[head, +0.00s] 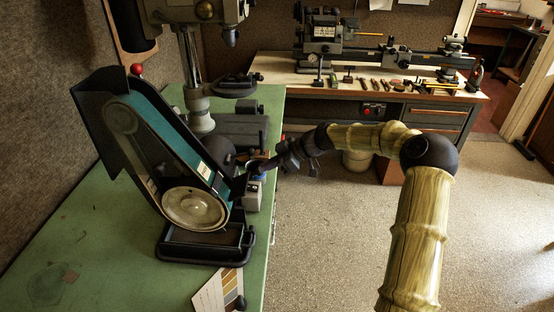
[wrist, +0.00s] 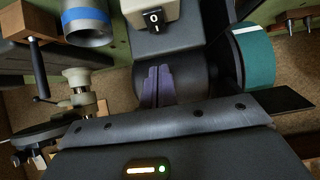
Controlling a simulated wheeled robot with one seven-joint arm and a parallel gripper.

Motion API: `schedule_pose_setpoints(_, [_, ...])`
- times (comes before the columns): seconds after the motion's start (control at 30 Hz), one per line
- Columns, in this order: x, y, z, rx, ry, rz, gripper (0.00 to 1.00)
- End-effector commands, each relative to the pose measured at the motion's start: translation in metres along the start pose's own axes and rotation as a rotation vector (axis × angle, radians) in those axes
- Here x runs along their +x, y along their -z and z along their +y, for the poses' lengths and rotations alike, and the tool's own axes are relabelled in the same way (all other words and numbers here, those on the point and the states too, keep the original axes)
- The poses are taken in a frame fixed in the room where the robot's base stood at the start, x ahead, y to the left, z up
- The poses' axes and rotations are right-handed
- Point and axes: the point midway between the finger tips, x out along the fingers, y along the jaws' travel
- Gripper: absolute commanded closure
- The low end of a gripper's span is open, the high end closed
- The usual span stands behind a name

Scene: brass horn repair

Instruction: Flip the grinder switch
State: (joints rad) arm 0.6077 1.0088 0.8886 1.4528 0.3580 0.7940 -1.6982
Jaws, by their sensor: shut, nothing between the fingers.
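The belt grinder (head: 178,150) stands on the green bench in the head view, with a teal belt running along its slanted side. In the head view my gripper (head: 255,168) is at the grinder's right side, partly lost against dark parts. The switch marking cannot be made out there.
The green bench (head: 100,240) has free room at the front left. A drill press (head: 195,80) stands behind the grinder. A grey cylinder with a blue band (wrist: 86,20) is left of the switch in the wrist view. A lathe bench (head: 275,68) stands farther back.

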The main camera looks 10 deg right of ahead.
Motion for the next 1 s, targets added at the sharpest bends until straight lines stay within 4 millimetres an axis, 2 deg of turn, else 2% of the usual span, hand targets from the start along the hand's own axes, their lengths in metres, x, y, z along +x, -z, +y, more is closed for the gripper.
schedule_pose_setpoints(0.23, [0.044,0.001,-0.001,0.001,0.003,-0.001,1.00])
schedule_pose_setpoints(0.4, [0.060,-0.019,0.000,0.003,0.001,0.000,1.00])
schedule_pose_setpoints(0.6, [0.068,-0.028,0.000,0.000,-0.002,-0.001,1.00])
schedule_pose_setpoints(1.0, [0.066,-0.030,0.001,0.001,-0.005,-0.008,1.00])
